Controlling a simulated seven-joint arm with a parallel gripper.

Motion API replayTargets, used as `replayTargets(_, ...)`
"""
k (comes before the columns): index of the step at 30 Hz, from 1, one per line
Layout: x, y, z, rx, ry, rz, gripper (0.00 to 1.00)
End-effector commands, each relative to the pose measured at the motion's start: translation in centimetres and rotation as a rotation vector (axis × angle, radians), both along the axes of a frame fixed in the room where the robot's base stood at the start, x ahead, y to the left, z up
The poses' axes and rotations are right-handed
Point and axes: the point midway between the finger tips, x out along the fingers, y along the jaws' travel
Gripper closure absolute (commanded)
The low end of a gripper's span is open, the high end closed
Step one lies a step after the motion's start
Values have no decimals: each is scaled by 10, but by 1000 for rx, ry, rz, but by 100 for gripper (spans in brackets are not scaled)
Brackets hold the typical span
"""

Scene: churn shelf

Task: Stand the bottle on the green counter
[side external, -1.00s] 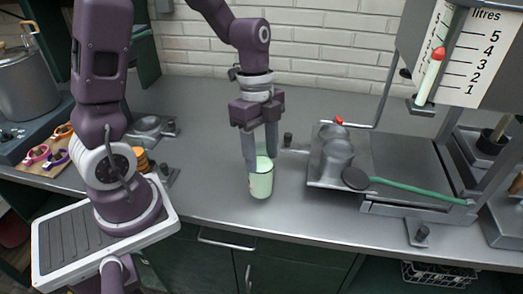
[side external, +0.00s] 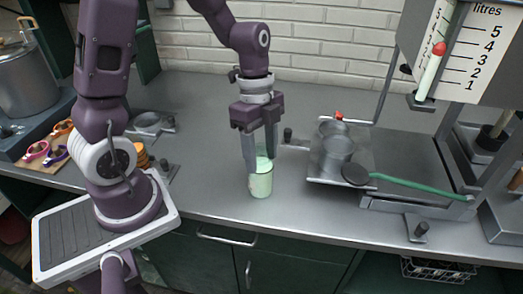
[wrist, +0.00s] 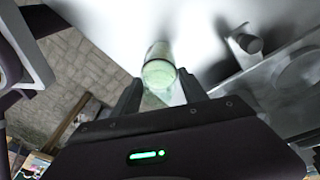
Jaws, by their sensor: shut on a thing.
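The bottle (side external: 261,184) is a pale green, translucent, cup-like vessel. It is upright at the front part of the grey counter (side external: 210,185), above green cabinet doors. My gripper (side external: 259,158) points down with its two fingers on either side of the bottle's upper part, shut on it. In the wrist view the bottle (wrist: 158,72) shows between the fingertips (wrist: 160,90). I cannot tell whether its base touches the counter or hangs just above it. The fingers hide part of its top.
Right of the bottle stands a metal tray (side external: 318,182) with metal cups and a green-handled ladle (side external: 420,187). A litre gauge (side external: 465,50) hangs at upper right. A pot (side external: 25,85) and coloured rings (side external: 45,150) are at left. The counter behind my gripper is mostly clear.

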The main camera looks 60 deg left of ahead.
Motion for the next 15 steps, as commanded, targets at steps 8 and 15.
replayTargets(8,0,0,0,0,0,-1,100)
replayTargets(15,0,0,0,0,0,-1,24)
